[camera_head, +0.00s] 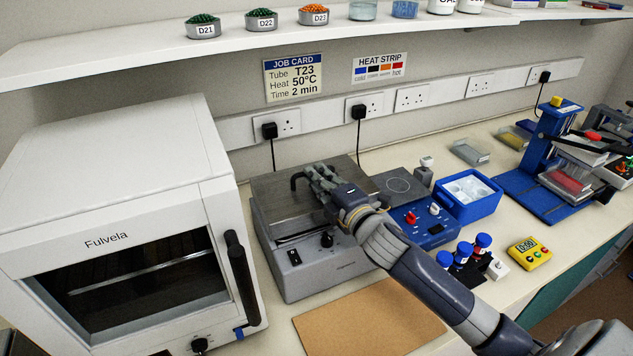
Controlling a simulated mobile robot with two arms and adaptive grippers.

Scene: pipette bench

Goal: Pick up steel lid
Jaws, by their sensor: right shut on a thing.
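The steel lid (272,190) is a flat grey metal plate over the top of a grey bath unit (312,273), with a dark bent handle (297,178) standing up from it. My right gripper (318,178) reaches in from the lower right and is shut on the lid's handle, its fingers hiding part of it. My left gripper is not in view.
A white oven (120,190) stands close on the left. A brown board (365,322) lies in front.

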